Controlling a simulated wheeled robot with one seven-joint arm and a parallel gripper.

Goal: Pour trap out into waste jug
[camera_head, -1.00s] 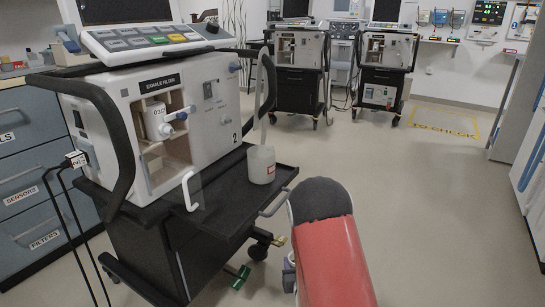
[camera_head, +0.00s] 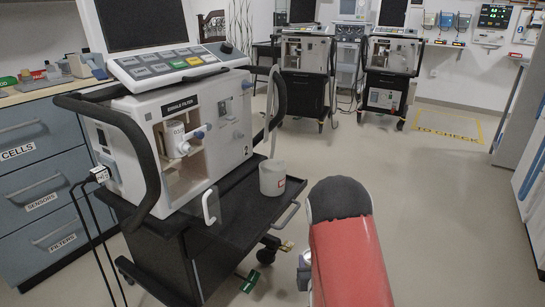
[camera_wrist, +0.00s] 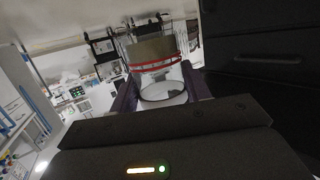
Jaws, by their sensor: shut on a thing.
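The waste jug, which I take to be the whitish open container with a small red label (camera_head: 272,180), stands upright on the ventilator cart's black tray in the head view. In the wrist view my gripper (camera_wrist: 160,82) is shut on the trap (camera_wrist: 160,92), a clear cup with a red ring and a dull olive part beyond it. The wrist picture is strongly tilted, and I cannot tell whether the trap holds liquid.
The ventilator marked 2 (camera_head: 180,135) stands on its cart (camera_head: 235,215), with a white hook-shaped handle (camera_head: 209,206) in front. Labelled drawers (camera_head: 45,180) are at left. Two more ventilators (camera_head: 305,55) (camera_head: 392,55) stand at the back. Floor (camera_head: 440,210) at right is clear.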

